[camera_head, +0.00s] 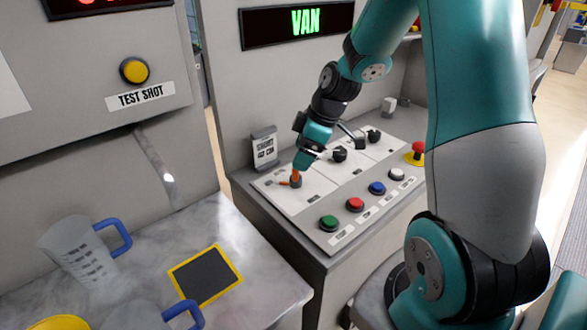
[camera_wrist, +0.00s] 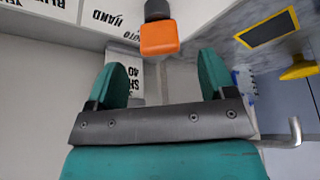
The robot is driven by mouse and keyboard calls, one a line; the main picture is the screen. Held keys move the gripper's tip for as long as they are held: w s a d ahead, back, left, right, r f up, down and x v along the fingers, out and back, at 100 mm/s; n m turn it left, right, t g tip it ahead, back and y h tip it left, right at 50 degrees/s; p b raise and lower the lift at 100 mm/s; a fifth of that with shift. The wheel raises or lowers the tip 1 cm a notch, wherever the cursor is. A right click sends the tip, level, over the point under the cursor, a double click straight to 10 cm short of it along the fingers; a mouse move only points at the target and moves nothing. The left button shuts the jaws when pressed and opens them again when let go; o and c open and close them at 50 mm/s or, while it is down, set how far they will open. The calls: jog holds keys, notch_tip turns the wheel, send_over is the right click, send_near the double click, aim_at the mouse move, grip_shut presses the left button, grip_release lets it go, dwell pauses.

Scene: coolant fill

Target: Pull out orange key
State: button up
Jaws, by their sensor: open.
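The orange key (camera_wrist: 158,37) shows in the wrist view as an orange block with a dark switch body (camera_wrist: 157,10) behind it. In the head view the orange key (camera_head: 296,180) is at the near left corner of the white control panel (camera_head: 315,192). My gripper (camera_wrist: 160,66) is open, with its two teal fingers spread left and right of the key's line. The key lies just beyond the fingertips, roughly centred between them, and I see no contact. In the head view my gripper (camera_head: 302,160) is right above the key and partly hides it.
Black knobs (camera_head: 340,154) and green (camera_head: 328,223), red (camera_head: 355,205), blue and white buttons share the panel. A small sign (camera_head: 264,148) stands behind the key. A clear jug (camera_head: 75,250) and a yellow-edged dark pad (camera_head: 205,276) are on the marble counter (camera_head: 255,275).

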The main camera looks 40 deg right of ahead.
aim_at(293, 171)
jog(key=x, duration=0.6)
jog(key=shift+f, duration=0.15)
jog(key=c, duration=1)
jog(key=shift+o, duration=1.1)
jog(key=shift+c, duration=0.7)
jog(key=shift+r+p, duration=0.4)
jog(key=shift+r+p, duration=1.85)
jog(key=shift+r, duration=0.6)
